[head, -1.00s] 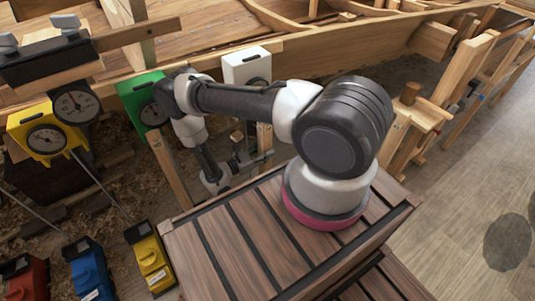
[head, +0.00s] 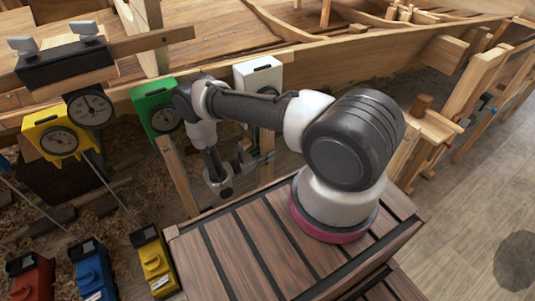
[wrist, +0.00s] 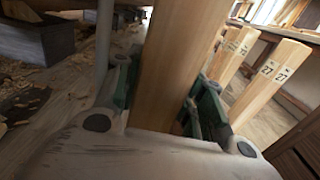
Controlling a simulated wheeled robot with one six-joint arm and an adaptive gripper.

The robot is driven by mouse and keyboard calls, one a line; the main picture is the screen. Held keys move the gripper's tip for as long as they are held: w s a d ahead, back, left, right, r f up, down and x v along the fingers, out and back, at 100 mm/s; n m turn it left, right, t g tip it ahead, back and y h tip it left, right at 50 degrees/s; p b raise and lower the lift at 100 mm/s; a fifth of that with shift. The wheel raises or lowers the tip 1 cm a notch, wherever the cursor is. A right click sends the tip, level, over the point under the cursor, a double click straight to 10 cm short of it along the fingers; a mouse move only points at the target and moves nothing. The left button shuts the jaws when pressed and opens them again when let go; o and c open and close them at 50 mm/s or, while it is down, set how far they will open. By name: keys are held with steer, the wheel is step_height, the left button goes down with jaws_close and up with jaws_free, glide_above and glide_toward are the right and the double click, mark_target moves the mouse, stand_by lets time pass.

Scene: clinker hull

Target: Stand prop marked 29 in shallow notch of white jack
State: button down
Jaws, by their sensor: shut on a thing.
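My gripper (wrist: 165,105) is shut on a plain wooden prop (wrist: 180,50), which runs up through the wrist view between the green-padded fingers. No number shows on the visible face of this prop, and its lower end is hidden. In the head view my gripper (head: 246,160) is small and partly hidden, low beneath a white box with a dial (head: 259,75). A wooden post (head: 266,155) shows beside the gripper there; I cannot tell if it is the held prop. I cannot make out the white jack's notch.
Other wooden props stand at right in the wrist view, the nearest (wrist: 268,85) marked 27. A green dial box (head: 156,112) is above another post (head: 178,175). Red, blue and yellow jacks (head: 154,263) stand at lower left. The hull planking (head: 350,65) runs overhead.

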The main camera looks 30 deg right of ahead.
steer(key=shift+f, duration=0.3)
stand_by(0.5)
steer(key=shift+w, duration=0.15)
stand_by(0.5)
steer(key=c, duration=0.8)
jaws_free()
steer(key=a, duration=1.2)
steer(key=shift+s, duration=0.2)
steer(key=shift+s, duration=0.1)
